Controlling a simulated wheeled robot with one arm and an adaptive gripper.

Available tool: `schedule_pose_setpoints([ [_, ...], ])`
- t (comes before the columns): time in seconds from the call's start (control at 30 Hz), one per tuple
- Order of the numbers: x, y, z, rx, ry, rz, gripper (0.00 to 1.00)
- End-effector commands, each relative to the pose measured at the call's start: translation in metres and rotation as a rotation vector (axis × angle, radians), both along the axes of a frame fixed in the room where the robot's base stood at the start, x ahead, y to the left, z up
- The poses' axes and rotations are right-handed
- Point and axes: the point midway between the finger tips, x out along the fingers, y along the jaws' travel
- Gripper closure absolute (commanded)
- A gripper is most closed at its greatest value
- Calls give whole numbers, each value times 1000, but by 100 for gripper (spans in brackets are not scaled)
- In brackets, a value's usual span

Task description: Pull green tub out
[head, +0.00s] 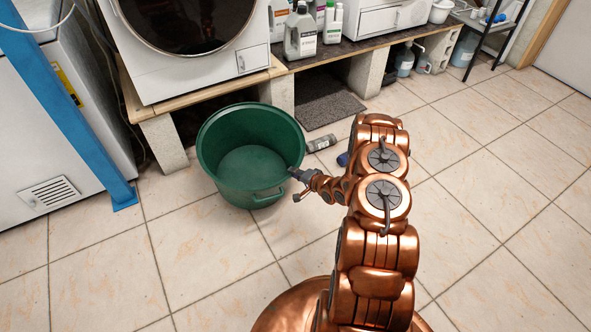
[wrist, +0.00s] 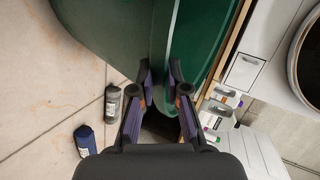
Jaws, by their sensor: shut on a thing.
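The round green tub (head: 250,165) stands upright and empty on the tiled floor, in front of the block plinth. Its back edge is close to the plinth's front. My gripper (head: 295,173) reaches it from the right and is shut on the right side of its rim. In the wrist view the green tub (wrist: 105,35) fills the top, and the two fingers of my gripper (wrist: 162,82) lie on either side of its wall. The fingertips are small and partly hidden in the head view.
The plinth's board (head: 330,52) rests on concrete blocks (head: 276,92) and carries a washing machine (head: 190,40) and bottles. A grey bottle (head: 321,143) and a blue bottle (head: 343,159) lie right of the tub. A blue post (head: 70,110) stands left. The front floor is clear.

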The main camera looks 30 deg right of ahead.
Motion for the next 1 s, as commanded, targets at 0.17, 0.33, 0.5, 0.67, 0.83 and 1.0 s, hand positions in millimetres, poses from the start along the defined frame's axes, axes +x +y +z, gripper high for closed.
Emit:
schedule_pose_setpoints([
  [0.17,-4,6,-1,3,4,3,100],
  [0.33,-5,6,-1,2,4,5,100],
  [0.5,-4,7,-1,1,3,5,100],
  [0.67,-4,6,-1,1,3,3,71],
  [0.83,-4,5,-1,0,3,2,56],
  [1.0,-4,5,-1,0,3,2,56],
])
